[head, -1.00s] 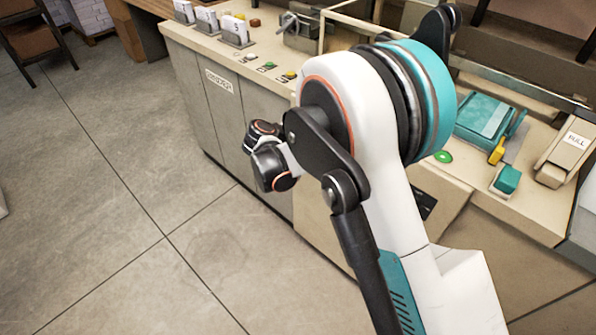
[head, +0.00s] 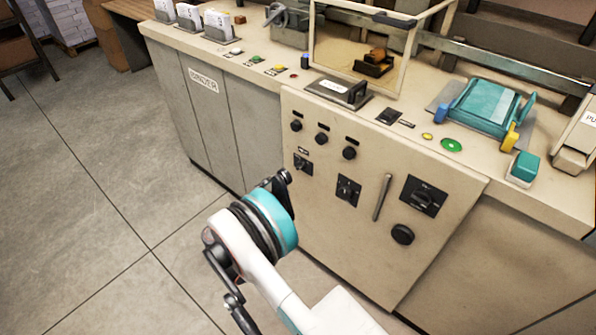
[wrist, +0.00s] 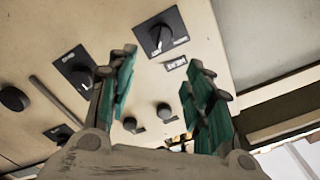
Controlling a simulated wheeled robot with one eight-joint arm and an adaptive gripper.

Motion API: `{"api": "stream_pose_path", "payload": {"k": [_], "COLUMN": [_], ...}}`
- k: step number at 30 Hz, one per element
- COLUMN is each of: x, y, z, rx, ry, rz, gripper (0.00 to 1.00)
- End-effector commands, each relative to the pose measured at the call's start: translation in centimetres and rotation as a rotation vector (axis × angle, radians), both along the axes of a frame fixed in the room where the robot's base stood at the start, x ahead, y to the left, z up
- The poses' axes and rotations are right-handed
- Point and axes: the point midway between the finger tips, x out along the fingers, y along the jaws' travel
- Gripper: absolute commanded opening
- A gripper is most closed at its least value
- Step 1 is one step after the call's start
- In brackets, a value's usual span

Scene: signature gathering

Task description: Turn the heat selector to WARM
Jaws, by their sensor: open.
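The beige control panel (head: 330,215) carries several black knobs and switches; no label reading WARM or HEAT is legible, so I cannot tell which is the heat selector. The left selector switch (head: 303,164), with a small label above it, shows in the wrist view (wrist: 161,36) on a black square plate. The middle selector switch (head: 347,190) also shows in the wrist view (wrist: 78,72). My gripper (wrist: 160,78) is open and empty, its teal-padded fingers pointing toward the panel, apart from the knobs.
A slanted metal handle (head: 381,197), a large rotary switch (head: 424,196) and a round knob (head: 402,234) are on the panel's right. Small round knobs (head: 322,138) line its top. The counter above holds a clear-sided box (head: 335,75) and teal device (head: 486,107). Floor at left is clear.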

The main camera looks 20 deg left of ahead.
Motion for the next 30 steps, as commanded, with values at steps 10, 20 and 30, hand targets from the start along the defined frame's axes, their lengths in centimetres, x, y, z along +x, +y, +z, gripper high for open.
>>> {"api": "stream_pose_path", "payload": {"k": [10, 20, 30], "x": [6.3, 10.5, 11.1], "y": [-2.7, -4.3, -4.6], "z": [-0.1, -0.1, 0.0], "rx": [0.0, -0.001, -0.001], "ry": [0.001, 0.002, 0.002], "rz": [-0.003, 0.0, 0.001], "gripper": [0.47, 0.47, 0.47]}}
